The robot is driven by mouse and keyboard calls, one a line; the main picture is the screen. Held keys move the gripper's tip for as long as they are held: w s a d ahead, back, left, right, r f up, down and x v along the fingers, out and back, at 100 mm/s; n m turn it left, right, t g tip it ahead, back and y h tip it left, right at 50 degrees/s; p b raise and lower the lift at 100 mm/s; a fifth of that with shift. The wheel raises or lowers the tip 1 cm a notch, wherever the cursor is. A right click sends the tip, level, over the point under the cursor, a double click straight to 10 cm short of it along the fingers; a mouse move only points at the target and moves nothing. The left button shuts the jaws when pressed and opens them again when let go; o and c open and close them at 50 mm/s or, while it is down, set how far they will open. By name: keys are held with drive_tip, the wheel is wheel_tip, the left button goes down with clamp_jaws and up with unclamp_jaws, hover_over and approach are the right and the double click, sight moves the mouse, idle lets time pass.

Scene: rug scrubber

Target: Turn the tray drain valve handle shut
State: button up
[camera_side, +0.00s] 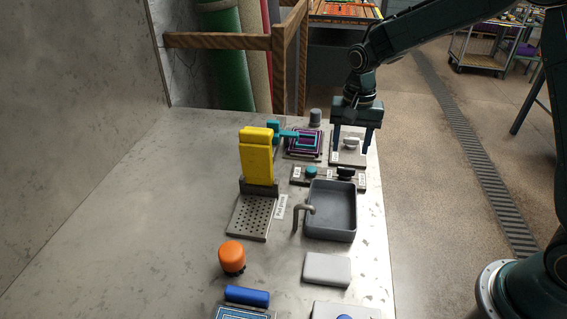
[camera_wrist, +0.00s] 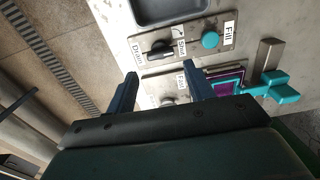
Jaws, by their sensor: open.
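The drain valve handle (camera_side: 345,172) is a small black lever on a grey plate at the far end of the grey tray (camera_side: 352,222). In the wrist view the handle (camera_wrist: 160,48) sits between labels reading "Drain" (camera_wrist: 138,51) and "Shut" (camera_wrist: 182,47); which one it points to is hard to tell. My gripper (camera_side: 352,150) is open and empty, fingers pointing down, beyond the handle on the side away from the tray. In the wrist view my gripper (camera_wrist: 162,84) has its fingers apart, and the handle lies ahead of them, untouched.
A teal knob (camera_wrist: 210,40) labelled "Fill" (camera_wrist: 229,30) shares the valve plate. A pale knob (camera_side: 351,142) on another plate is between my fingers. A purple-ringed block (camera_side: 304,143), a teal fixture (camera_side: 288,133) and a grey cylinder (camera_side: 315,117) stand to the left. The yellow block (camera_side: 256,157) rises nearby.

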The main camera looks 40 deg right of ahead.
wheel_tip(320, 180, up, 7)
drive_tip(key=shift+f, duration=0.15)
idle(0.5)
drive_tip(key=s+r+n+t, duration=0.35)
drive_tip(key=s+r, duration=0.55)
drive_tip(key=s, duration=0.3)
drive_tip(key=s+n+t, duration=0.2)
drive_tip(key=s+n, duration=0.3)
drive_tip(key=s, duration=1)
drive_tip(key=shift+d+n, duration=0.15)
drive_tip(key=shift+n, duration=0.2)
drive_tip(key=shift+f, duration=0.1)
